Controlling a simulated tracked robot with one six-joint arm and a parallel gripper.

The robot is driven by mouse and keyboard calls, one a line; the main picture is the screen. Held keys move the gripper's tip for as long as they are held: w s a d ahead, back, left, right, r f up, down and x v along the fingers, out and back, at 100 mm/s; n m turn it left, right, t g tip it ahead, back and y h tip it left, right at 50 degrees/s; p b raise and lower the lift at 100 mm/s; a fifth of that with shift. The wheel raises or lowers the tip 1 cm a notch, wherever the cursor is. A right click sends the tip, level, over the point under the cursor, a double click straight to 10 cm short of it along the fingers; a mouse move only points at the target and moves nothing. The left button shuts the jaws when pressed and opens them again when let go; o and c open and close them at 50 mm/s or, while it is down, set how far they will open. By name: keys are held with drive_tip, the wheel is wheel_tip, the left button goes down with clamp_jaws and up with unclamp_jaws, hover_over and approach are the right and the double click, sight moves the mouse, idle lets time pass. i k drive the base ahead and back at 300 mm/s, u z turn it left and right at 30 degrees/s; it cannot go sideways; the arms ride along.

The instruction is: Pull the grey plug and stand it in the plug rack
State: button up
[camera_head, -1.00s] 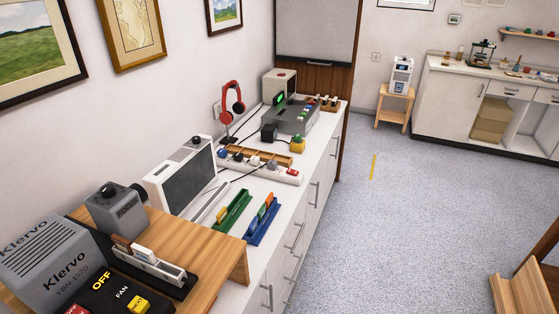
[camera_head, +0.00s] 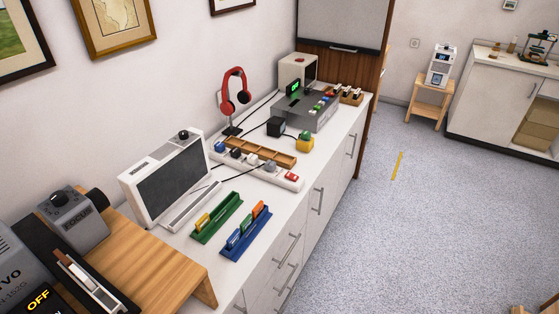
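A long white power strip (camera_head: 229,163) lies on the white counter. Several plugs sit in it, among them a blue one (camera_head: 220,147) at its left end. The grey plug (camera_head: 269,167) stands in the strip towards its right end, near a red switch (camera_head: 291,177). A long wooden rack (camera_head: 262,148) lies just behind the strip and looks empty; it may be the plug rack. My gripper is not in view.
Nearby on the counter are a white screen unit (camera_head: 165,175), a green rack (camera_head: 217,219), a blue rack (camera_head: 246,233), red headphones (camera_head: 235,90), a yellow object (camera_head: 305,142) and a grey box (camera_head: 307,112). A wooden shelf (camera_head: 150,262) is at lower left.

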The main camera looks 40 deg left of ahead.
sight(270, 165)
drive_tip(key=i, duration=2.5)
drive_tip(key=u, duration=2.65)
